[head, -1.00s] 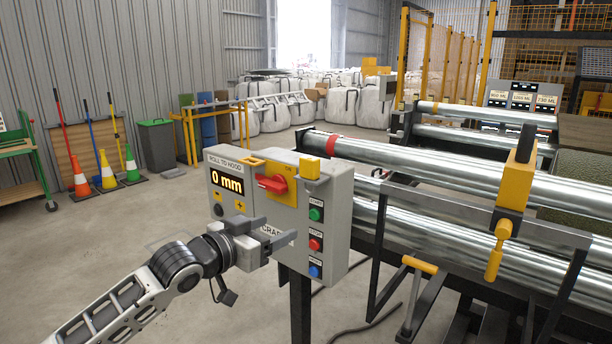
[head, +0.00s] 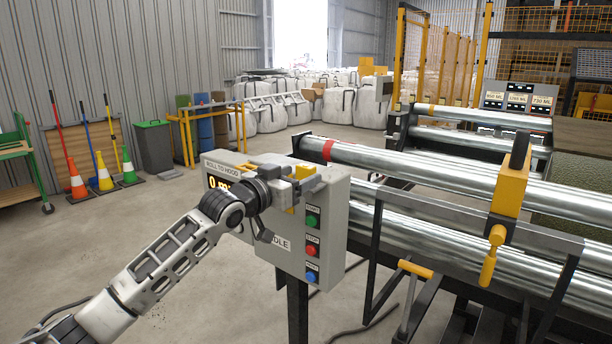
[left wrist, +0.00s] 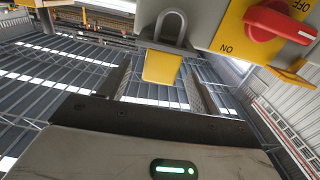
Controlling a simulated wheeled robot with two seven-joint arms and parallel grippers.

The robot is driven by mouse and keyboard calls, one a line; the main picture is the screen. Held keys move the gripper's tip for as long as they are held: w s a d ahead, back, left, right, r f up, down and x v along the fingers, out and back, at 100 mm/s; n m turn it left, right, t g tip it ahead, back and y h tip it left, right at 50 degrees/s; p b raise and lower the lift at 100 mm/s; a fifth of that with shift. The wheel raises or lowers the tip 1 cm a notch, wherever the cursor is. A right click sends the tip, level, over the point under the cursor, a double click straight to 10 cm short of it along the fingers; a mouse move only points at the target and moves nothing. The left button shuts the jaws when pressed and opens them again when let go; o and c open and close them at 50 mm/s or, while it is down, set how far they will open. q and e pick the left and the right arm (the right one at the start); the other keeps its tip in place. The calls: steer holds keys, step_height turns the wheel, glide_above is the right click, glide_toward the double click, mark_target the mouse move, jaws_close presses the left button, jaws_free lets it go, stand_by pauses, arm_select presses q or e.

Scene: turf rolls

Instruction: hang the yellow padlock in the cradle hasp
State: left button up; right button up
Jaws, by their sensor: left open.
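The yellow padlock (left wrist: 161,67), with a grey shackle (left wrist: 168,28), is at the grey control box in the left wrist view. Its yellow body (head: 306,171) also shows at the box's upper right corner in the head view. My left gripper (head: 309,182) is open at that corner. In the left wrist view its fingers lie on either side of the padlock, with visible gaps. A yellow tab (left wrist: 290,74) juts out beyond the red switch; I cannot tell whether it is the cradle hasp. My right gripper is not in view.
The control box (head: 331,235) has a red rotary switch (left wrist: 281,22) on a yellow plate and several coloured buttons. Long metal rollers (head: 430,170) and a dark frame stand to the right. Cones and white bags are far behind.

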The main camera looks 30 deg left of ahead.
arm_select(q)
steer(key=shift+w+d+f+p, duration=0.15)
steer(key=shift+w+p, duration=0.2)
steer(key=shift+w, duration=0.95)
steer(key=shift+w+f+p, duration=0.1)
steer(key=shift+w+p, duration=0.2)
steer(key=shift+w, duration=1)
steer(key=c, duration=1.1)
